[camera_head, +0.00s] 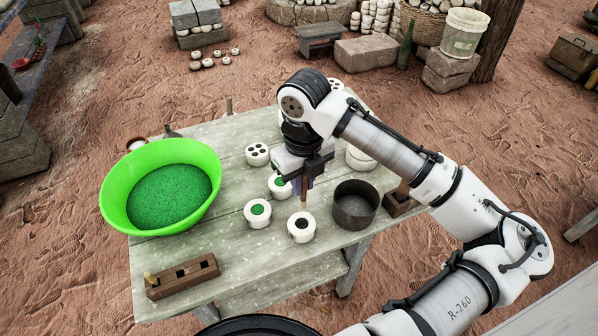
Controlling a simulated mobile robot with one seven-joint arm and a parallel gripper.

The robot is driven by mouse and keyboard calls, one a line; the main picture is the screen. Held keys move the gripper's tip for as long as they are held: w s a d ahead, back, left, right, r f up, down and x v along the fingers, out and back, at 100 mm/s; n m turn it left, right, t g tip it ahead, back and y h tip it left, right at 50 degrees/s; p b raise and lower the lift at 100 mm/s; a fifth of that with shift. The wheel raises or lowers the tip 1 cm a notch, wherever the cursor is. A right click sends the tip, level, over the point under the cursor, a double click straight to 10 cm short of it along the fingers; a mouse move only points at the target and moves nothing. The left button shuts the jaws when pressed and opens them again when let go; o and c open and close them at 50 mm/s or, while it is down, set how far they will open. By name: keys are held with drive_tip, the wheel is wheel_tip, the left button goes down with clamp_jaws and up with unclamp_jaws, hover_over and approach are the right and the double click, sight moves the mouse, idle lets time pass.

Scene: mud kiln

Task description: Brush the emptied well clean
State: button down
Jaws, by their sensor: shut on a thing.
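My gripper (303,178) points down over the table, shut on a thin tan, stick-like thing, seemingly the brush (304,198). A purple patch shows beside it between the jaws, and much of it is hidden by the jaws. Its lower end is just above or behind a white round mould (301,238) with one dark, empty-looking well (302,223); I cannot tell whether they touch. To the left, another white mould (257,220) has a green-filled well. Behind it, a third mould (279,190) with green in its well is partly hidden by my gripper.
A bright green basin (112,197) of green granules stands at the table's left. A dark round tin (355,218) stands close right of my gripper. A wooden block with holes (182,278) lies at front left. A mould with several holes (257,154) stands behind.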

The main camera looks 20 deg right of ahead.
sight(303, 207)
drive_tip(key=shift+s+f+b, duration=0.15)
drive_tip(key=shift+f+b, duration=0.2)
drive_tip(key=shift+f, duration=0.15)
drive_tip(key=shift+f+b, duration=3.4)
drive_tip(key=shift+f, duration=1.05)
drive_tip(key=shift+d, duration=0.1)
